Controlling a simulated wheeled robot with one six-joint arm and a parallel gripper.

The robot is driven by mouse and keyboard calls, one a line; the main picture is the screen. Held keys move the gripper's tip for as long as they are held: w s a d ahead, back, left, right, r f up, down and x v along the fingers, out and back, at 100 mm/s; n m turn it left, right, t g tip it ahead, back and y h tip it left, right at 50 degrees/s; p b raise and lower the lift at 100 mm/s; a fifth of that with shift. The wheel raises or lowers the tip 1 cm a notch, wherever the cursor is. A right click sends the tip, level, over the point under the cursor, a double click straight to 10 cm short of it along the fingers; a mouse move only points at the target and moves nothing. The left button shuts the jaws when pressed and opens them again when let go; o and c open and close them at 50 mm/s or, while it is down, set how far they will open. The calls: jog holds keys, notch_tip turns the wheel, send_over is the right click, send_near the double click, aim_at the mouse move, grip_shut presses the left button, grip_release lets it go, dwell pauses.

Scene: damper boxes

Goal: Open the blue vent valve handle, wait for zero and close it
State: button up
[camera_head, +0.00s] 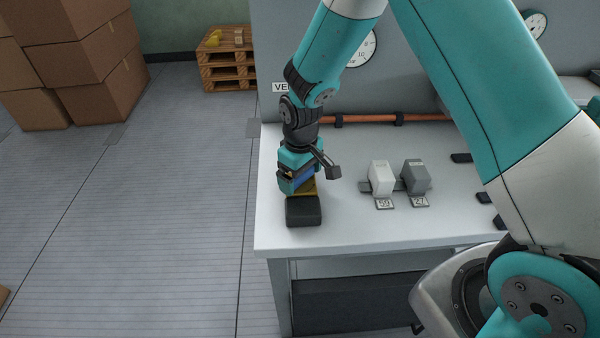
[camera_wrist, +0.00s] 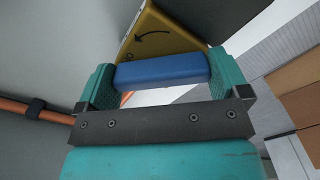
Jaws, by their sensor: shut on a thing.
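The blue vent valve handle (camera_wrist: 162,70) is a blue bar between the two teal fingers of my gripper (camera_wrist: 160,78) in the wrist view. My gripper is shut on it. Behind the handle is a yellow-brown plate (camera_wrist: 160,38) with a black curved arrow. In the head view my gripper (camera_head: 296,178) points down at the left end of the bench, with a bit of the blue handle (camera_head: 303,178) showing. A dark block (camera_head: 304,211) stands just in front of it. A round gauge (camera_head: 363,48) on the panel is partly covered by my arm, and its reading is too small to tell.
A white block (camera_head: 382,177) and a grey block (camera_head: 415,176) with number tags stand right of my gripper on the white bench (camera_head: 350,225). An orange pipe (camera_head: 370,118) runs along the back. Cardboard boxes (camera_head: 75,60) and a pallet (camera_head: 227,75) are on the floor at left.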

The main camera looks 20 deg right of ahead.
jog(key=m, duration=0.4)
jog(key=shift+w+r+m, duration=0.1)
jog(key=shift+m, duration=0.2)
jog(key=m, duration=0.4)
jog(key=shift+p, duration=0.3)
jog(key=shift+m, duration=0.3)
jog(key=o, duration=0.6)
jog(key=shift+c, duration=0.2)
notch_tip(320, 180, up, 17)
jog(key=b, duration=0.1)
jog(key=shift+r, duration=0.2)
